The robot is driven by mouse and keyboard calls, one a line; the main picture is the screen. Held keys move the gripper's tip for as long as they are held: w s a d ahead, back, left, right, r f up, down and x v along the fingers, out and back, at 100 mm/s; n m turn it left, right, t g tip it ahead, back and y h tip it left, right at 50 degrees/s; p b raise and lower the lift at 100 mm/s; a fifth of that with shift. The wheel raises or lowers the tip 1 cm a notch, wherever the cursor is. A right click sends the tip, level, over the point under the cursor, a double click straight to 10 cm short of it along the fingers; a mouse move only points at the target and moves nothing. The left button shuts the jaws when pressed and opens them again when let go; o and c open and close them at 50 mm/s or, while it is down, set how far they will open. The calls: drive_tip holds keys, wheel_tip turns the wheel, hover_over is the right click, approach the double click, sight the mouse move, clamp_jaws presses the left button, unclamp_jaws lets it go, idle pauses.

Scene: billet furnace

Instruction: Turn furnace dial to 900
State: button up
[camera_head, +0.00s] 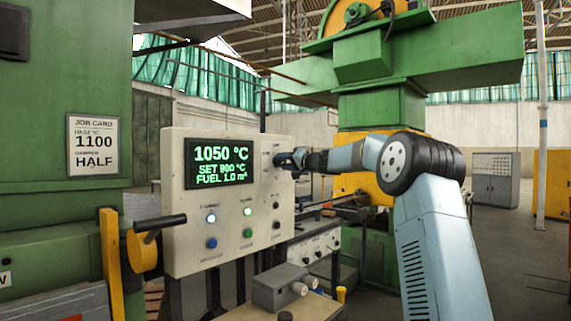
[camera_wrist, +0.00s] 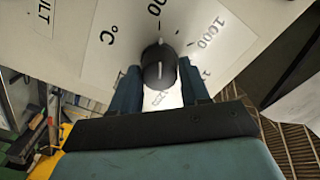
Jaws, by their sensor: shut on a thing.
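The furnace dial (camera_wrist: 158,66) is a black round knob with a pale pointer line, on a white scale plate. In the wrist view the line runs nearly straight up, towards a partly cut-off number ending in 00. A 1000 mark lies to its upper right. My gripper (camera_wrist: 160,88) has one finger on each side of the knob and is shut on it. In the head view my gripper (camera_head: 290,160) reaches the panel's right edge and hides the dial. The display (camera_head: 220,163) reads 1050 °C, a set value that looks like 900 °C, and fuel 1.0.
The control panel (camera_head: 180,240) also carries lit buttons and small black knobs below the display. A job card (camera_head: 93,145) at left shows 1100 and HALF. A yellow lever (camera_head: 141,252) with a black handle juts out left of the panel. A grey box (camera_head: 280,288) stands below.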

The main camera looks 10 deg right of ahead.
drive_tip(key=shift+w+f, duration=0.1)
drive_tip(key=shift+f, duration=0.25)
drive_tip(key=o, duration=1.1)
drive_tip(key=shift+r, duration=0.15)
drive_tip(key=shift+c, duration=0.2)
drive_tip(key=v, duration=1.3)
drive_tip(key=shift+s+d, duration=0.25)
drive_tip(key=shift+a, duration=0.1)
